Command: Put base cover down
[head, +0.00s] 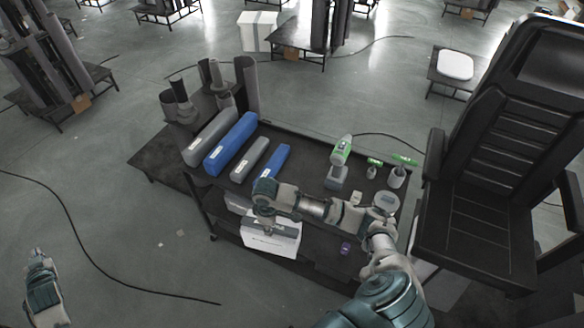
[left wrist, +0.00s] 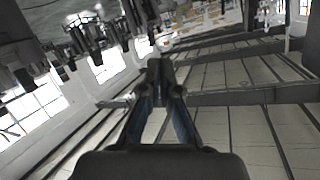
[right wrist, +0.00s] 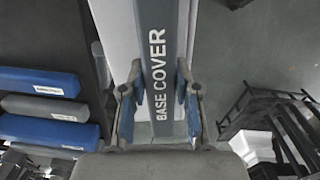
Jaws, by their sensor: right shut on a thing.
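The base cover (right wrist: 158,60) fills the upper middle of the right wrist view as a light piece with a dark stripe lettered BASE COVER. My right gripper (right wrist: 160,100) has a finger on each side of the dark stripe and is shut on it. My left gripper (head: 38,254) is at the far left over bare floor. In the left wrist view its fingertips (left wrist: 162,82) meet, empty.
The dark cart (head: 310,160) carries blue and grey long boxes (head: 231,143), a green-and-grey drill (head: 340,160) and small tools. A black seat (head: 480,190) stands at the right. Grey tubes (head: 246,85) stand behind.

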